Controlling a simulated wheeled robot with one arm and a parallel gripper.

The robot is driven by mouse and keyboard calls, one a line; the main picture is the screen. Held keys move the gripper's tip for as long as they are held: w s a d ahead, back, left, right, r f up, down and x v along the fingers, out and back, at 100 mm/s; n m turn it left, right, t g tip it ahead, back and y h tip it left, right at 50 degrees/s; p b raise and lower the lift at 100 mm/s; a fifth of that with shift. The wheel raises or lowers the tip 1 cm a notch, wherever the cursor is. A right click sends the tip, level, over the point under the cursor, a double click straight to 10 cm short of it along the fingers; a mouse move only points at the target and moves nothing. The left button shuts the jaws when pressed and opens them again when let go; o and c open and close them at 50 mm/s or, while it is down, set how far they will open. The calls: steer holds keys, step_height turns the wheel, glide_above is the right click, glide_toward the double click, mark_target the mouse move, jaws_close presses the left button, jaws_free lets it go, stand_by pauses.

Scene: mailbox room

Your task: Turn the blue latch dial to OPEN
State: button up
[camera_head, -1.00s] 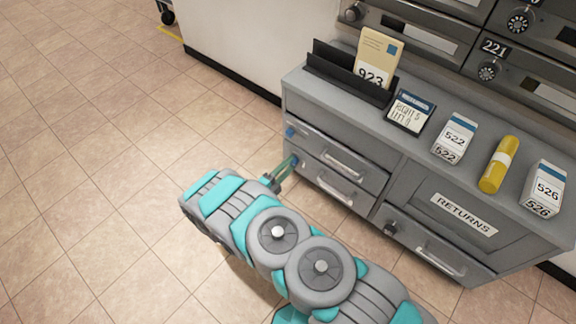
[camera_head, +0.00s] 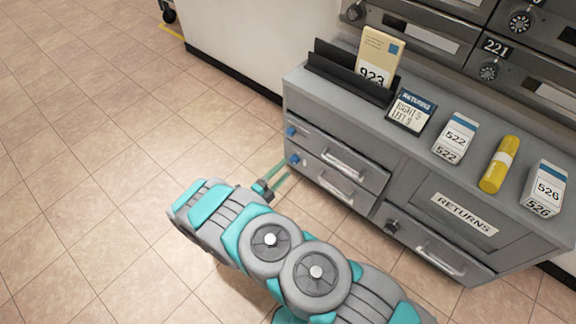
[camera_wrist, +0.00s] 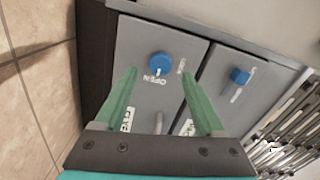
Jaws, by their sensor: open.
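A blue latch dial (camera_head: 294,159) sits at the left end of the lower small drawer; the wrist view shows it round and blue (camera_wrist: 161,63). A second, smaller label next to the dial is unreadable. My gripper (camera_head: 284,169) is open and empty, its green fingers (camera_wrist: 159,75) pointing at the dial with a gap, apart from it. Another blue dial (camera_head: 291,131) is on the upper drawer, and also shows in the wrist view (camera_wrist: 240,75).
Drawer handles (camera_head: 335,192) stick out beside the dials. The grey cabinet (camera_head: 300,88) carries a card holder, a RETURNS note (camera_head: 411,110), boxes (camera_head: 455,137) and a yellow tube (camera_head: 499,165). Tiled floor (camera_head: 90,180) at left is clear.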

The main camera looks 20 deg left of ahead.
steer(key=shift+v, duration=2.05)
